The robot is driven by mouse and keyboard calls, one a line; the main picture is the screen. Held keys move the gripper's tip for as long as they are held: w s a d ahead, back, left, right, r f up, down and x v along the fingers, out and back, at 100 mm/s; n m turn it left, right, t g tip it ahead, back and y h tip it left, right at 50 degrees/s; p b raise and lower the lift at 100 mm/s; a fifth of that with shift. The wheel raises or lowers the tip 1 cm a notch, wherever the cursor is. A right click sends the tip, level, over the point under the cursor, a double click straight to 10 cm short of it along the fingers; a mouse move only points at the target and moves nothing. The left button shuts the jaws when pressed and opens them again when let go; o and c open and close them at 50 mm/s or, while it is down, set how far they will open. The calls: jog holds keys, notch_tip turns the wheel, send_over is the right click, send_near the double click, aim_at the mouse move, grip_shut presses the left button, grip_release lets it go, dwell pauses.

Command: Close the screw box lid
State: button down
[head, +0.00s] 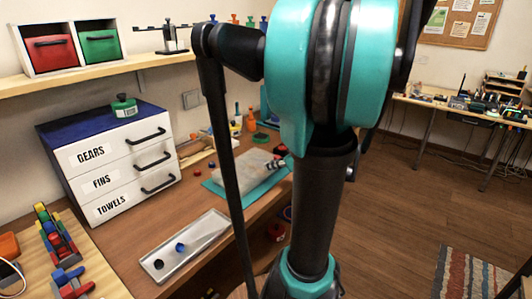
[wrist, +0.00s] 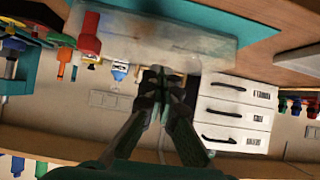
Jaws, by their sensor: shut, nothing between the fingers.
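A pale translucent box, which looks like the screw box (head: 248,166), sits on a teal mat (head: 218,190) on the workbench. I cannot make out the lid's angle in either view.
A white drawer unit (head: 105,165) marked GEARS, FINS and TOWELS stands left of the box and also shows in the wrist view (wrist: 232,115). A metal tray (head: 185,245) with two small round parts lies in front. Coloured tools stand along the back wall.

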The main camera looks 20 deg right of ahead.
jog(key=shift+s+d+f, duration=0.1)
jog(key=shift+s+f, duration=0.05)
jog(key=shift+f, duration=0.65)
jog(key=shift+s+d+f, duration=0.1)
jog(key=shift+s+f, duration=0.05)
jog(key=shift+f, duration=0.7)
jog(key=shift+s+d+f, duration=0.1)
jog(key=shift+s+f, duration=0.05)
jog(key=shift+f, duration=0.65)
